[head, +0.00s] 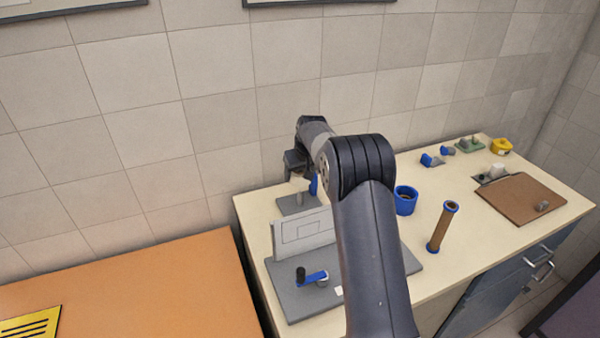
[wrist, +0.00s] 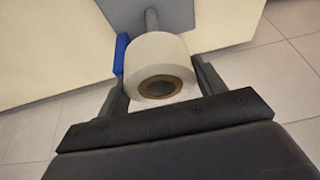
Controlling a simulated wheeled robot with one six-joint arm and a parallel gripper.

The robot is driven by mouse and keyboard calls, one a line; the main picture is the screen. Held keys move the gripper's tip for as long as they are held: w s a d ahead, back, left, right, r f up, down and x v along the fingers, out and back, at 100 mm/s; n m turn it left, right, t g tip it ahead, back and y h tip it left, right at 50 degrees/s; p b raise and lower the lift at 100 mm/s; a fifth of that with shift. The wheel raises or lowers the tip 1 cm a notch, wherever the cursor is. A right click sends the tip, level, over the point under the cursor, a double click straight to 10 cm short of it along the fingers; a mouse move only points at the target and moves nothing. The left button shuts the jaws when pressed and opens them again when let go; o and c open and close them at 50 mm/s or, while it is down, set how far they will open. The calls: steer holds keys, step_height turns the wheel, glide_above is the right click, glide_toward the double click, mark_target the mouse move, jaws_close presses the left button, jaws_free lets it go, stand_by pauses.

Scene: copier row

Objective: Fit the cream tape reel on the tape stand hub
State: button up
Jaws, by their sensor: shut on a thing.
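The cream tape reel (wrist: 160,58) is between the two fingers of my gripper (wrist: 161,78) in the wrist view, its brown-ringed core facing the camera. My gripper is shut on it. A sliver of the reel (head: 299,184) shows below my gripper (head: 296,168) in the head view. The tape stand (head: 297,204) has a grey base and a short grey post at the counter's back left. The post (wrist: 151,20) shows just beyond the reel, with a blue part (wrist: 121,52) beside it. The hub is mostly hidden; I cannot tell whether the reel touches it.
A grey fixture with an upright panel (head: 305,232) and blue crank (head: 312,279) stands in front of the stand. A blue cup (head: 405,200), brown tube (head: 442,228) and brown board (head: 520,199) are to the right. The tiled wall is close behind.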

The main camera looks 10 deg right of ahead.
mark_target(303, 180)
steer(key=shift+f+b, duration=3.35)
steer(key=shift+f, duration=1.5)
steer(key=o, duration=1.1)
steer(key=shift+a, duration=0.1)
steer(key=shift+r, duration=0.1)
steer(key=shift+d+r, duration=0.2)
steer(key=shift+r, duration=0.05)
steer(key=b+v, duration=0.1)
steer(key=v, duration=0.4)
steer(key=b+v, duration=0.1)
steer(key=v, duration=0.4)
steer(key=shift+s+a+r, duration=0.1)
steer(key=shift+s+a, duration=0.05)
steer(key=shift+a, duration=0.1)
